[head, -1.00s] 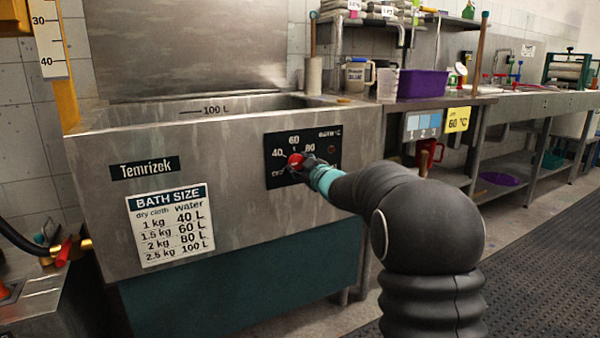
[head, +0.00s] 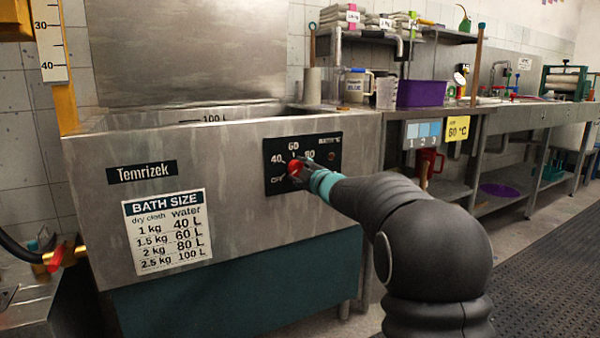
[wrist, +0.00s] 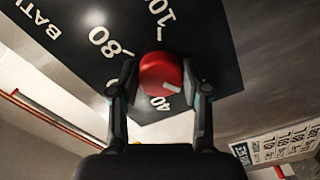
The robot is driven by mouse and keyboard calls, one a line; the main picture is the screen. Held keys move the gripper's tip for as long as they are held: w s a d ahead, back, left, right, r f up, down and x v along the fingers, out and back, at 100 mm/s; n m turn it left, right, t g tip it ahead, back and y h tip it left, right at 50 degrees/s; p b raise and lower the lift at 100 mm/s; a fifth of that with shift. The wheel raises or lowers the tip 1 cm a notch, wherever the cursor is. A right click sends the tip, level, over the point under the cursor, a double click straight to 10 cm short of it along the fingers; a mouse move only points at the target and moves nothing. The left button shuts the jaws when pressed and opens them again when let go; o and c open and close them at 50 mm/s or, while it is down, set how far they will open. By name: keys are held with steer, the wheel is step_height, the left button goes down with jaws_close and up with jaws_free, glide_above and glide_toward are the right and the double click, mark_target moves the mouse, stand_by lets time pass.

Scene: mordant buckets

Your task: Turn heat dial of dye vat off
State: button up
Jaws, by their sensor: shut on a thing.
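The dye vat (head: 230,165) is a steel tub with a black control panel (head: 278,184) on its front. The panel carries the marks OFF, 40, 60 and 80. The red heat dial (head: 295,168) sits on this panel, partly covered by my gripper (head: 303,170). In the wrist view my gripper (wrist: 160,76) is shut on the red dial (wrist: 158,72), one finger on each side. The dial's white mark (wrist: 172,88) points to the lower right in that view, beside the 40. The OFF mark is not visible there, and the right finger covers part of the panel.
A bath size sign (head: 167,229) is on the vat front. A red-handled tap (head: 62,256) is at the left. A bench with a purple tub (head: 421,93) and jugs runs to the right. A dark floor mat (head: 545,270) lies clear at the lower right.

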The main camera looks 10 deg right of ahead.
steer(key=o, duration=1.1)
steer(key=shift+o, duration=0.2)
steer(key=v, duration=1.2)
